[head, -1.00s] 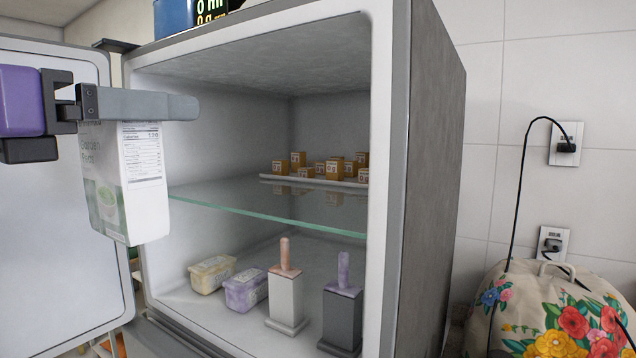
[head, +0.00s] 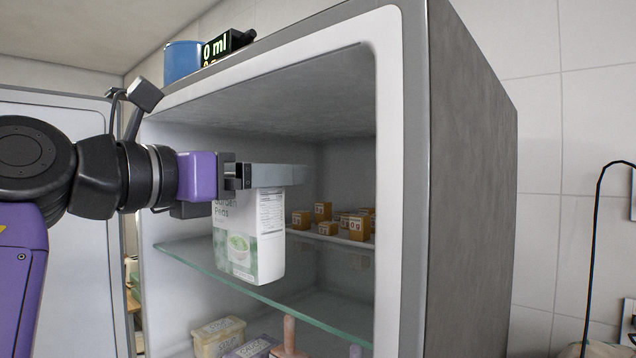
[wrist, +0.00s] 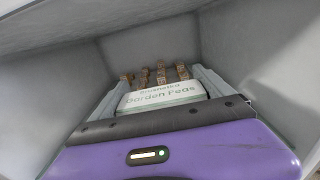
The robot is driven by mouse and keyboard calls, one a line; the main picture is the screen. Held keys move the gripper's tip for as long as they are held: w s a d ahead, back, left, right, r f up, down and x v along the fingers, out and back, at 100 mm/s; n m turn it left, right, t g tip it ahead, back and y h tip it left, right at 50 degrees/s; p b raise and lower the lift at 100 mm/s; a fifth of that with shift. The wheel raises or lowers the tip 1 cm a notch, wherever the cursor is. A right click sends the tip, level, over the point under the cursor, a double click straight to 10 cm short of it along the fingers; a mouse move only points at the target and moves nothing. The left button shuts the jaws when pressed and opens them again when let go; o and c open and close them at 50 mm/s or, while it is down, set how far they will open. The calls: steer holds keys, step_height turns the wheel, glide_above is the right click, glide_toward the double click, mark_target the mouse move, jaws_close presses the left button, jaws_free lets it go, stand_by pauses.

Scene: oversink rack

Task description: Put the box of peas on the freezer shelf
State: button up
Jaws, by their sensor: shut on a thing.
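The box of peas (head: 250,238) is a white carton with a green picture and "Garden Peas" lettering. My gripper (head: 278,175) is shut on its top and holds it upright at the freezer opening, above the front part of the glass shelf (head: 320,314). I cannot tell whether the box's bottom touches the glass. In the wrist view the top of the box of peas (wrist: 162,94) sits between the two fingers of my gripper (wrist: 160,92). The freezer door (head: 60,270) stands open on the left.
Several small orange boxes (head: 323,211) stand on a white tray at the back right of the shelf. Tubs (head: 218,336) and a pink-handled item (head: 289,336) are below the glass. A blue container (head: 182,62) stands on top. The freezer's right side wall (head: 470,200) is close.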

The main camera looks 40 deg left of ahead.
mark_target(247, 223)
steer(key=w+f+p, duration=0.1)
steer(key=w+p, duration=0.2)
steer(key=w, duration=0.7)
steer(key=shift+w+d+f, duration=0.15)
steer(key=shift+d, duration=0.3)
steer(key=shift+f, duration=0.2)
steer(key=o, duration=1.8)
steer(key=s+a+b, duration=0.1)
steer(key=s+b, duration=0.2)
steer(key=s, duration=0.9)
